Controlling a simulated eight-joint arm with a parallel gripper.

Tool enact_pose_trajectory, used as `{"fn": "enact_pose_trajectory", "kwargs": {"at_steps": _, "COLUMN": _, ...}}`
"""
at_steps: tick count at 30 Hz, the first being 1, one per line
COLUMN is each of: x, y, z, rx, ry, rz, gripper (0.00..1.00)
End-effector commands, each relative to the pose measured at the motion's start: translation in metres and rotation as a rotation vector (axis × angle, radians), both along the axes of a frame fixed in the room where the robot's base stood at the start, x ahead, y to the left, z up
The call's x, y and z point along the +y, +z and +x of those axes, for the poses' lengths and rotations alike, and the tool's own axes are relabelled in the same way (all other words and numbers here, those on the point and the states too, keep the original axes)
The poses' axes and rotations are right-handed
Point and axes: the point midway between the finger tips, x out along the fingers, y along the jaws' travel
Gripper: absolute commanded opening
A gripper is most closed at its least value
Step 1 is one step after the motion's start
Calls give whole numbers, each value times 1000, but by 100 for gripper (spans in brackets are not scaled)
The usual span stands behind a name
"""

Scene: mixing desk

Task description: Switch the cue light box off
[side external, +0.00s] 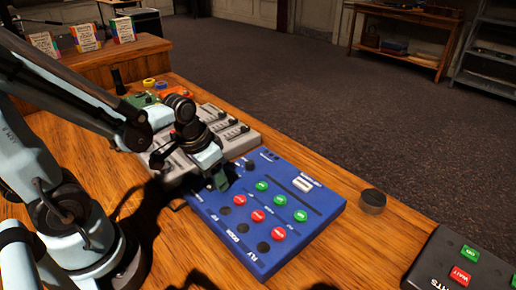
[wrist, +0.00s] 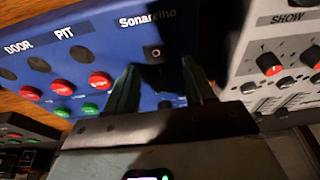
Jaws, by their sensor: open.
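The blue box with red and green buttons (side external: 325,215), which I take as the cue light box, lies flat on the wooden desk. It also shows in the wrist view (wrist: 100,45), with labels DOOR and PIT. My gripper (side external: 220,184) is over its far left part, beside the grey mixer. In the wrist view my gripper (wrist: 163,78) is open, with its two dark fingers apart and nothing seen between them but blue panel. A small dark square fitting (wrist: 155,53) sits on the panel just beyond the fingertips. I cannot tell whether it is the switch, or its position. Whether the fingers touch the panel is unclear.
The grey mixer (side external: 238,136) with knobs and faders adjoins the blue box. A dark round puck (side external: 372,201) and a black button box (side external: 460,262) stand to the right. Yellow and blue tape rolls (side external: 155,85) lie behind. Bare desk lies in front right.

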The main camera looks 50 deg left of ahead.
Motion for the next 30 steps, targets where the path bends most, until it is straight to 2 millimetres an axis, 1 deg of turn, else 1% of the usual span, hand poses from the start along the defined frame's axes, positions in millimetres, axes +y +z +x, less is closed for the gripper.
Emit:
{"fn": "enact_pose_trajectory", "kwargs": {"at_steps": 6, "x": 0, "y": 2, "z": -1, "rx": 1, "ry": 0, "rz": 0, "gripper": 53}}
{"fn": "enact_pose_trajectory", "kwargs": {"at_steps": 11, "x": 0, "y": 12, "z": -3, "rx": 1, "ry": 0, "rz": 0, "gripper": 53}}
{"fn": "enact_pose_trajectory", "kwargs": {"at_steps": 23, "x": 0, "y": 50, "z": -14, "rx": 1, "ry": 1, "rz": 0, "gripper": 53}}
{"fn": "enact_pose_trajectory", "kwargs": {"at_steps": 30, "x": 0, "y": 75, "z": -20, "rx": 0, "ry": 1, "rz": 0, "gripper": 53}}
